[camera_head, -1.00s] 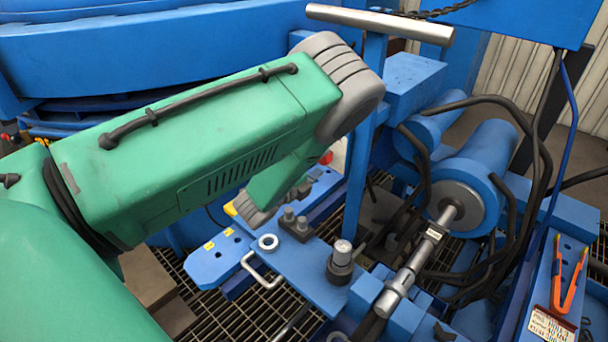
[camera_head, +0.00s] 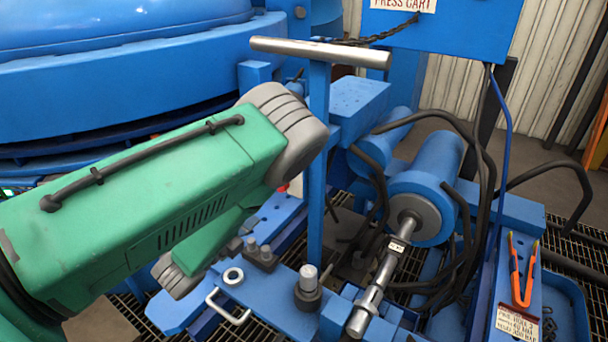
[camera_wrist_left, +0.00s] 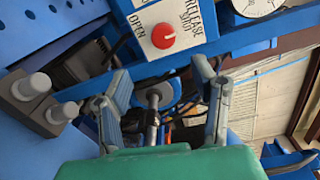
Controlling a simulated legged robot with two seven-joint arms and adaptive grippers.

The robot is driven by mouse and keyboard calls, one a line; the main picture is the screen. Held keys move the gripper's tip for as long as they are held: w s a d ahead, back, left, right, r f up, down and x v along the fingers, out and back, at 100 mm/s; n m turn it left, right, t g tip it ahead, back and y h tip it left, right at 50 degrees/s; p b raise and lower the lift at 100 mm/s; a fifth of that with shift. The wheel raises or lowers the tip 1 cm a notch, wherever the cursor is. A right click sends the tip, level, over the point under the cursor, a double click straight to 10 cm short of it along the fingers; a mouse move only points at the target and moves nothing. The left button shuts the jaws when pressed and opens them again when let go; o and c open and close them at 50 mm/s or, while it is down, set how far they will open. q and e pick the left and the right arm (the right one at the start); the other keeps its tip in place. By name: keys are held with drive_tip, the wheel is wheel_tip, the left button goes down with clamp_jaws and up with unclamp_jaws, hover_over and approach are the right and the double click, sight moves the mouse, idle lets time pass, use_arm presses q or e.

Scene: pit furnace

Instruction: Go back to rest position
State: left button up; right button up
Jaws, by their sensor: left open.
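My left arm, green with grey joint ends, comes in from the left in the head view and reaches over the blue press cart (camera_head: 275,305). My left gripper (camera_wrist_left: 163,92) shows in the left wrist view with its two grey fingers spread apart and nothing between them. In the head view the arm hides its fingers. Beyond the fingers in the wrist view is a panel with a red knob (camera_wrist_left: 163,36) and the words "OPEN" and "RELEASE". My right gripper is in neither view.
A T-handled post (camera_head: 318,160) stands close to the right of my arm. A hydraulic cylinder (camera_head: 430,185) with a steel rod and black hoses lies to the right. Orange-handled pliers (camera_head: 523,285) lie on a blue tray. The large blue furnace body (camera_head: 130,65) is behind.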

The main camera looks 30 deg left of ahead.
use_arm(q)
drive_tip(key=shift+f, duration=0.1)
drive_tip(key=s+f+n+g+y, duration=0.1)
drive_tip(key=s+f+n+g, duration=0.1)
drive_tip(key=s+f+n, duration=0.1)
drive_tip(key=s+f+n+g+y, duration=0.1)
drive_tip(key=s+f+n+g, duration=0.2)
drive_tip(key=f+n, duration=0.1)
drive_tip(key=s+f+n+g+y, duration=0.1)
drive_tip(key=s+f+n+g, duration=0.1)
drive_tip(key=s+f+n, duration=0.1)
drive_tip(key=shift+s+d+f+n+g, duration=0.15)
drive_tip(key=shift+d+f+n, duration=0.1)
drive_tip(key=shift+f, duration=0.15)
drive_tip(key=shift+s+d+f+n+g, duration=0.15)
drive_tip(key=shift+f+n, duration=0.1)
drive_tip(key=shift+f, duration=0.15)
drive_tip(key=s+d+f+n+g+h, duration=0.1)
drive_tip(key=s+d+n+g, duration=0.3)
drive_tip(key=s, duration=0.5)
drive_tip(key=s+d+f+n+g, duration=0.3)
drive_tip(key=s+d+n+g, duration=0.2)
drive_tip(key=s, duration=0.4)
drive_tip(key=shift+f+h, duration=0.25)
drive_tip(key=shift+h, duration=0.15)
